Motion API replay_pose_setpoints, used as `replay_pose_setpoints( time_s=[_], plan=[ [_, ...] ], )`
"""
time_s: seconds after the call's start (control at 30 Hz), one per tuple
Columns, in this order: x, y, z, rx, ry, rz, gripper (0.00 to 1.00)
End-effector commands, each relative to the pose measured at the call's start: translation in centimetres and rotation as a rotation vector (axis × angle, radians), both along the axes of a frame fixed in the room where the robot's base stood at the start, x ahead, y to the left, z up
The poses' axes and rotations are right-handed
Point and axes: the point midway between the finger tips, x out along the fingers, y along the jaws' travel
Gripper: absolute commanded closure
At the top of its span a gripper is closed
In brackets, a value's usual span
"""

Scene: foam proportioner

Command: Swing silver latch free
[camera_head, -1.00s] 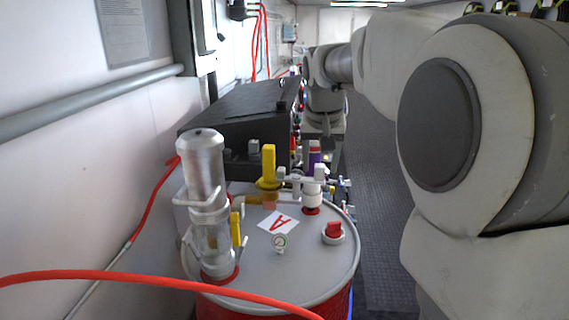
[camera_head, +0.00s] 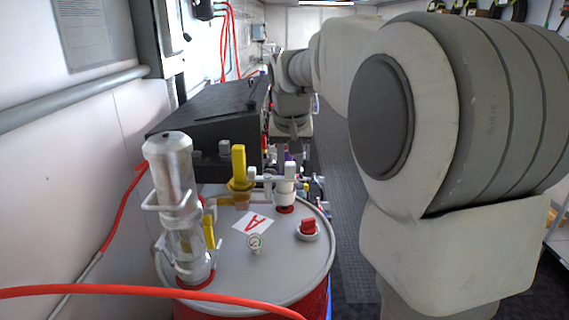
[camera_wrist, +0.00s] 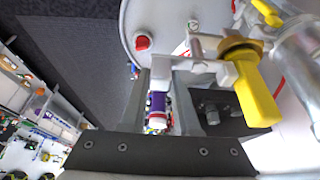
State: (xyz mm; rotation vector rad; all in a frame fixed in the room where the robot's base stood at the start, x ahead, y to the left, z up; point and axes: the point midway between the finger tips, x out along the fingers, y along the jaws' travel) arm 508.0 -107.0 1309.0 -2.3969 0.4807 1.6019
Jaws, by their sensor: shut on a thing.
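The silver latch (camera_head: 288,170) stands on the pale fitting on top of the drum, at the end of a short pale bar beside the yellow-handled valve. In the wrist view its grey end (camera_wrist: 171,65) lies between the fingertips. My gripper (camera_wrist: 168,73) is shut on it from behind the drum, fingers reaching toward the drum top. In the head view my gripper (camera_head: 290,158) is small and partly hidden by the latch fitting. The exact contact between fingers and latch is hard to make out.
The yellow valve handle (camera_wrist: 258,92) stands close beside the fingers. A black case (camera_head: 210,115) lies behind; a red hose (camera_head: 150,291) crosses in front.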

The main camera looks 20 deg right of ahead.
Motion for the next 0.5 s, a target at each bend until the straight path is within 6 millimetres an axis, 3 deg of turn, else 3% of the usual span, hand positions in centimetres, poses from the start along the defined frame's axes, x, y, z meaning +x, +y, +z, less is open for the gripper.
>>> replay_pose_setpoints(
  time_s=[0.27, 0.5],
  plan=[
    [0.2, -0.2, 0.1, 0.0, 0.0, 0.052, 1.0],
    [1.0, -0.4, 0.2, 0.0, -0.001, 0.207, 1.0]
  ],
)
